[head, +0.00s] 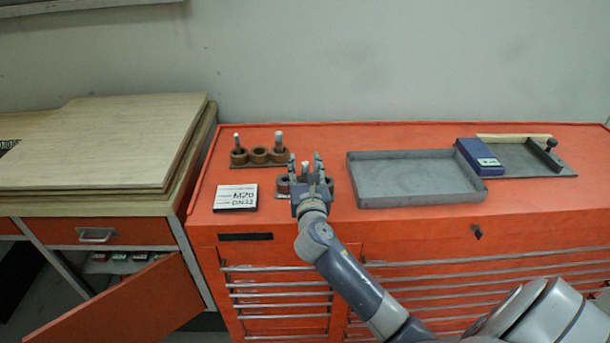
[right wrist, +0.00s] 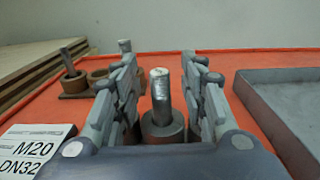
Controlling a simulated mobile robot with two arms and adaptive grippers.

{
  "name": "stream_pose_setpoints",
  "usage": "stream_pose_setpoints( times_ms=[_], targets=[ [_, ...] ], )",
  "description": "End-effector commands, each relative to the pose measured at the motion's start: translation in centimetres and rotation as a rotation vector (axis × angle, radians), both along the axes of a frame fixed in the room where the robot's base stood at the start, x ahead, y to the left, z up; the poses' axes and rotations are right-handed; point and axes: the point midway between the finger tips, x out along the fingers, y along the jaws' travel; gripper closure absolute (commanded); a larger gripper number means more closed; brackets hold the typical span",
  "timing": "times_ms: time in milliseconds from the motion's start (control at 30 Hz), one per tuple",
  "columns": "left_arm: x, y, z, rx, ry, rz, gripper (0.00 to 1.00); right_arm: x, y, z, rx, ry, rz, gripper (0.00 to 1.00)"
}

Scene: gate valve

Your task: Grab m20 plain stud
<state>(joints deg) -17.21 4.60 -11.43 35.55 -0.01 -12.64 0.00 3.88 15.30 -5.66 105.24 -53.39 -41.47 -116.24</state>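A metal stud (right wrist: 160,95) stands upright in a round brown holder (right wrist: 163,127), between the open fingers of my right gripper (right wrist: 160,85) in the right wrist view. In the head view my right gripper (head: 310,178) is over the front holder row and hides most of it; the stud's pale top (head: 305,165) shows between the fingers. The fingers are apart, with gaps to the stud on both sides. A white sign (head: 236,197) reading M20 and DN32 lies left of the gripper; it also shows in the right wrist view (right wrist: 32,150). My left gripper is out of view.
A back row of holders (head: 259,156) has studs in its left and right cups. A grey tray (head: 415,178) lies to the right, with a blue box (head: 480,157) and a dark plate (head: 530,160) beyond. Wooden boards (head: 95,140) lie at the left.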

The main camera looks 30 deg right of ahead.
Motion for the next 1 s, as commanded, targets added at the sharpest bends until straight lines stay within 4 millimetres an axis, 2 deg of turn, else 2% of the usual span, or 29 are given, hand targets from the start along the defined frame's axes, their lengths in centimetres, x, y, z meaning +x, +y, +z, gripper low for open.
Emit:
stream_pose_setpoints(
  times_ms=[133, 167, 300, 333, 767, 1000],
  targets=[
    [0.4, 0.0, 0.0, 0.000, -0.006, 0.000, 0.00, 0.0, 0.0, 0.0, 0.000, 0.000, 0.000, 0.61],
    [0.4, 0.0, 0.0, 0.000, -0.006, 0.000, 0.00, 0.0, 0.0, 0.0, 0.000, 0.000, 0.000, 0.65],
    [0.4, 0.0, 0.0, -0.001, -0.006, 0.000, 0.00, 0.0, 0.0, 0.0, 0.000, 0.000, 0.000, 0.97],
    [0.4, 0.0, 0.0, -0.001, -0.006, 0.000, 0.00, 0.0, 0.0, 0.0, 0.000, 0.000, 0.000, 1.00],
    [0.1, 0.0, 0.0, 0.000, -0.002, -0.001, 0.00, 0.0, 0.0, 0.3, -0.001, -0.002, 0.000, 1.00],
    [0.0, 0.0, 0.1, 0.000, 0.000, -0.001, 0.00, 0.0, 0.0, 2.8, -0.003, -0.005, 0.002, 1.00]
  ],
)
